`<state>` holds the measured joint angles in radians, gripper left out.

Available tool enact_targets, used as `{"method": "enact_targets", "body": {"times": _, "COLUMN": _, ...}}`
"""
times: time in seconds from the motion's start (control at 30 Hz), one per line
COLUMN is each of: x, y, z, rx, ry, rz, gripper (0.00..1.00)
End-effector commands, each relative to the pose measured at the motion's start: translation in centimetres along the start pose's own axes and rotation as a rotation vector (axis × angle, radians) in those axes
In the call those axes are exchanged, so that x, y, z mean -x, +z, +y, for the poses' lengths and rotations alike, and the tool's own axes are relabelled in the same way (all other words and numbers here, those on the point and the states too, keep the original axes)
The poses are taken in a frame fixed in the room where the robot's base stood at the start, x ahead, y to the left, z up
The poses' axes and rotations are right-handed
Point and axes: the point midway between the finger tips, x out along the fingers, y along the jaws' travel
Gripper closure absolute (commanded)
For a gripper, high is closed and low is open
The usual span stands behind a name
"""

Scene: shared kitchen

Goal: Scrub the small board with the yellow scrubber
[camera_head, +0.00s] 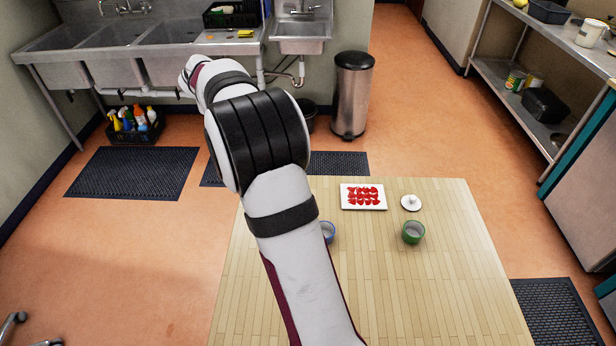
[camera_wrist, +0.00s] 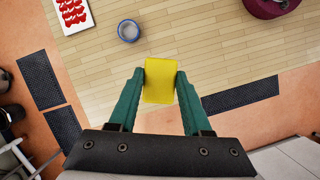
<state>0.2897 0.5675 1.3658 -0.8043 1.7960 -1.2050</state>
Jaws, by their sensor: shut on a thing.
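My gripper (camera_wrist: 160,76) is shut on the yellow scrubber (camera_wrist: 160,88), a plain yellow block between the two green fingers in the wrist view. It is held above the wooden table (camera_wrist: 211,47). The small white board (camera_head: 364,208), covered with rows of red pieces or marks, lies flat near the table's far edge in the head view. It also shows at the top left of the wrist view (camera_wrist: 89,21), apart from the scrubber. In the head view my arm hides the gripper and scrubber.
A blue bowl (camera_wrist: 128,31) stands between the board and my gripper in the wrist view. A green bowl (camera_head: 413,233) and a white lid (camera_head: 411,203) are right of the board. The table's right side is clear. Sinks (camera_head: 170,35) and a trash can (camera_head: 352,95) stand beyond.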

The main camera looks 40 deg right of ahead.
Motion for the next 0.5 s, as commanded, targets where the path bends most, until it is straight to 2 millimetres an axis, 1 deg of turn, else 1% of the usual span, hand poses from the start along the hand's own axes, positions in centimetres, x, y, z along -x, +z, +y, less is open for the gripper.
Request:
{"method": "enact_targets", "body": {"times": 0.03, "x": 0.8, "y": -0.4, "z": -1.2, "rx": -0.037, "ry": -0.014, "rz": 0.002, "gripper": 1.00}}
{"method": "enact_targets", "body": {"times": 0.1, "x": 1.8, "y": -0.8, "z": -2.9, "rx": -0.103, "ry": -0.039, "rz": 0.003, "gripper": 1.00}}
{"method": "enact_targets", "body": {"times": 0.27, "x": 3.7, "y": -1.7, "z": -6.5, "rx": -0.271, "ry": -0.109, "rz": 0.001, "gripper": 1.00}}
{"method": "enact_targets", "body": {"times": 0.33, "x": 4.5, "y": -2.1, "z": -8.0, "rx": -0.374, "ry": -0.152, "rz": -0.001, "gripper": 1.00}}
{"method": "enact_targets", "body": {"times": 0.4, "x": 5.0, "y": -2.5, "z": -8.8, "rx": -0.498, "ry": -0.203, "rz": -0.005, "gripper": 1.00}}
{"method": "enact_targets", "body": {"times": 0.47, "x": 5.0, "y": -2.8, "z": -8.9, "rx": -0.608, "ry": -0.249, "rz": -0.008, "gripper": 1.00}}
{"method": "enact_targets", "body": {"times": 0.5, "x": 4.9, "y": -3.0, "z": -8.6, "rx": -0.685, "ry": -0.280, "rz": -0.010, "gripper": 1.00}}
